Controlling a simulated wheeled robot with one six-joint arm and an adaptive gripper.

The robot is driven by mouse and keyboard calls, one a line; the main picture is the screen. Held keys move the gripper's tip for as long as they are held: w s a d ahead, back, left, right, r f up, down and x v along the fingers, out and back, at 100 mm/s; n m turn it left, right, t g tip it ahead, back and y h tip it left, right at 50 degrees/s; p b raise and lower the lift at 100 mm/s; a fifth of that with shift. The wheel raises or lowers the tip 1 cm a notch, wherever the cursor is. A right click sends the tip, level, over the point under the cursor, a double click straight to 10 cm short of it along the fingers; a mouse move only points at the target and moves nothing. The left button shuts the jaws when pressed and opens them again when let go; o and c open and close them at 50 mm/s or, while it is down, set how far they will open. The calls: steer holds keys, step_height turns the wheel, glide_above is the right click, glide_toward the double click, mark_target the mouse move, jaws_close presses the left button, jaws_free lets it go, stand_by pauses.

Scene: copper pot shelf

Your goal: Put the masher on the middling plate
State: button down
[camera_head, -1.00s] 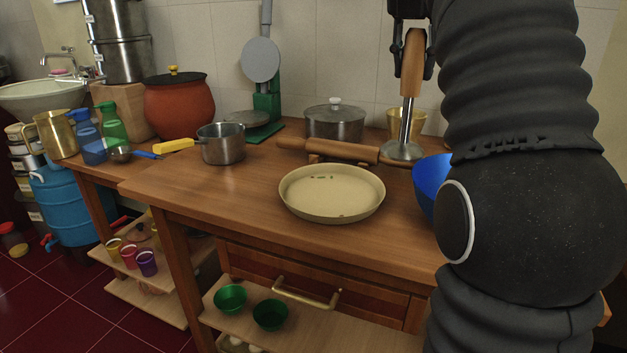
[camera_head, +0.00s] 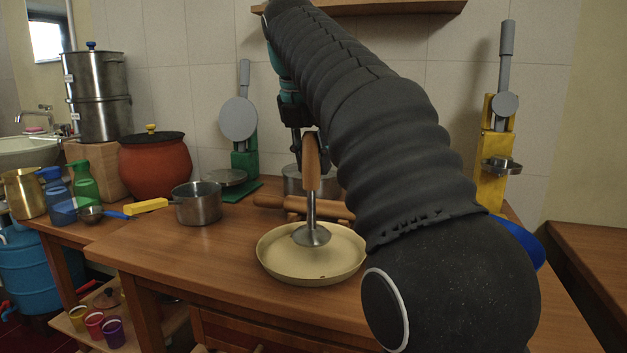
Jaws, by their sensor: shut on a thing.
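The masher (camera_head: 311,186) has a wooden handle and a metal shaft with a round metal foot. My gripper (camera_head: 309,136) is shut on the top of its handle and holds it upright. The fingers are partly hidden behind the handle and my arm. The cream-coloured round plate (camera_head: 285,270) lies on the wooden table. The masher's foot (camera_head: 312,236) shows in front of the plate's inside, towards its back half. I cannot tell whether the foot touches the plate.
A rolling pin (camera_head: 270,202) lies behind the plate. A lidded pot (camera_head: 292,181) stands behind it, partly hidden. A small steel pot (camera_head: 197,204) is at the left, and a blue bowl (camera_head: 531,243) is partly behind my arm. The table (camera_head: 190,255) left of the plate is clear.

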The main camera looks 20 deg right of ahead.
mark_target(307, 138)
steer(key=shift+f+b, duration=0.55)
steer(key=shift+f, duration=1.3)
steer(key=c, duration=0.8)
jaws_free()
steer(key=shift+p+v, duration=1.5)
steer(key=shift+v, duration=2.45)
